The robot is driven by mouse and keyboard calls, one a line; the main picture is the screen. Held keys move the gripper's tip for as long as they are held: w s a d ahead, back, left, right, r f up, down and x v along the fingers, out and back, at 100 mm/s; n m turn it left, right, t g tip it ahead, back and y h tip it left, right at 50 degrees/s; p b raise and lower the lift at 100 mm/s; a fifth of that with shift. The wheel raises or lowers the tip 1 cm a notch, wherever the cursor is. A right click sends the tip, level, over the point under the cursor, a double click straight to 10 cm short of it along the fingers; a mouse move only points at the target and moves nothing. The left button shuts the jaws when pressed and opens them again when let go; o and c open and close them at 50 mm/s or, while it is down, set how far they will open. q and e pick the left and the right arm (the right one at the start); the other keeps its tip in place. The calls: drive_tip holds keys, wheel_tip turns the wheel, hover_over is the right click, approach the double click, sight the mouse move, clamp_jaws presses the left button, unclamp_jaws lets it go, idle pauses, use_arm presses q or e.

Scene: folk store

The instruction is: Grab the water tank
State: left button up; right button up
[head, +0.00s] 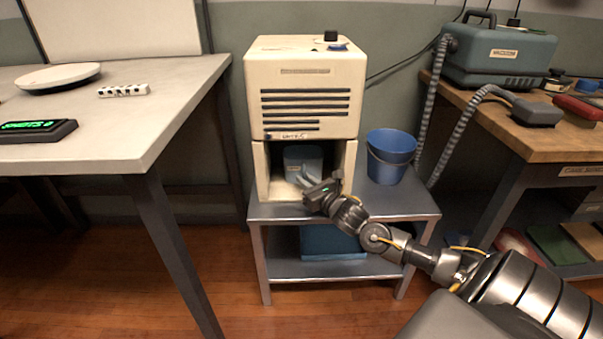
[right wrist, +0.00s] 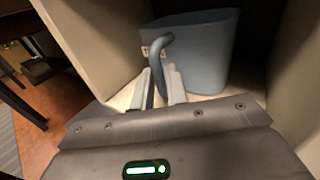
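The water tank is a grey-blue bin with a curved handle, inside the open lower bay of a cream dehumidifier (head: 301,95). In the head view the tank (head: 303,157) shows at the back of the bay, partly hidden by my gripper. In the right wrist view the tank (right wrist: 205,50) stands upright between the bay walls. My right gripper (head: 313,186) reaches into the front of the bay. Its fingers (right wrist: 160,85) lie close on either side of the tank's handle and appear shut on it. My left gripper is not in view.
The dehumidifier stands on a metal stand (head: 405,205) beside a blue bucket (head: 390,155), with a blue container (head: 330,240) on the lower shelf. A pale table (head: 150,105) is at left and a wooden workbench (head: 530,138) at right.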

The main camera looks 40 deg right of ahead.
drive_tip(key=shift+w, duration=0.55)
clamp_jaws()
drive_tip(key=shift+r, duration=0.1)
drive_tip(key=shift+r, duration=0.2)
